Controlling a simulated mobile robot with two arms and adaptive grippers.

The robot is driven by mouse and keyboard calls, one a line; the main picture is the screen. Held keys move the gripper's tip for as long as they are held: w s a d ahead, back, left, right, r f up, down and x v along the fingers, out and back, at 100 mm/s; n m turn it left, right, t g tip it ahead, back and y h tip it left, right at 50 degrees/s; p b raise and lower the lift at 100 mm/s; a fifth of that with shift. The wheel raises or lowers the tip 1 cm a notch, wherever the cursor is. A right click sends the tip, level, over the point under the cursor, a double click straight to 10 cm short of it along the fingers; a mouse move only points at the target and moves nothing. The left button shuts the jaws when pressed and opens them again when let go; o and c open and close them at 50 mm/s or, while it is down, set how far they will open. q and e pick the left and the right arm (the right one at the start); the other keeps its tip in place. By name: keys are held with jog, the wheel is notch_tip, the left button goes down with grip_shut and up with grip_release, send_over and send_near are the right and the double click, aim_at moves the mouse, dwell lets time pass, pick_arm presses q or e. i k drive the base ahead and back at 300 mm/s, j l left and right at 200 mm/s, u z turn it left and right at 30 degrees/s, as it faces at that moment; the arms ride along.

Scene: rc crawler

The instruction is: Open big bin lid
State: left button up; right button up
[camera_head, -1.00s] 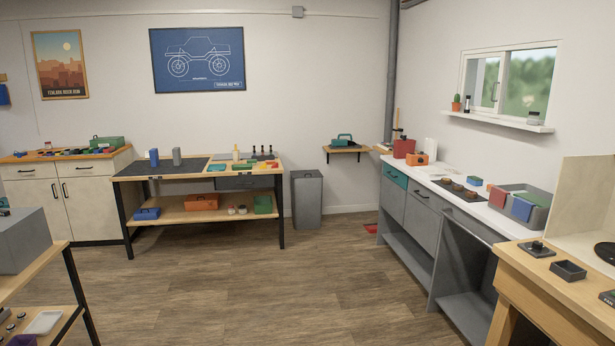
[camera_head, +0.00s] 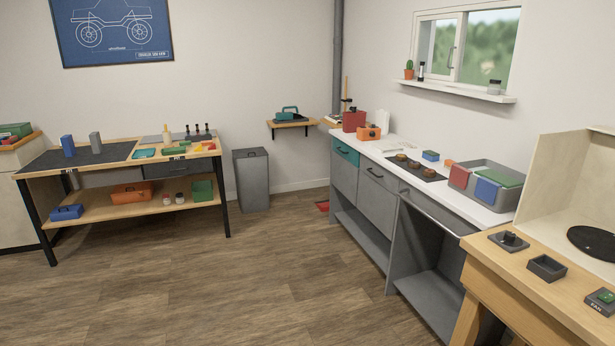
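A tall grey bin (camera_head: 252,182) stands on the floor by the back wall, between the workbench and the corner. Its lid (camera_head: 251,153) is on top and looks closed, with a small dark handle on it. The bin is upright and some distance ahead of me. Neither of my grippers shows in the head view.
A workbench (camera_head: 119,162) with a lower shelf stands left of the bin. A small wall shelf (camera_head: 290,124) hangs to the bin's right. A grey counter (camera_head: 393,205) runs along the right wall, with a wooden table (camera_head: 531,269) nearer. The wooden floor (camera_head: 255,275) ahead is clear.

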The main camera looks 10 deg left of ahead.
aim_at(259, 151)
jog(key=i+j+u, duration=0.2)
jog(key=i, duration=0.5)
jog(key=i+u, duration=0.15)
jog(key=i, duration=0.5)
jog(key=i+l+u, duration=0.2)
jog(key=i, duration=0.5)
jog(key=i+l+u, duration=0.2)
jog(key=i, duration=0.5)
jog(key=j, duration=0.1)
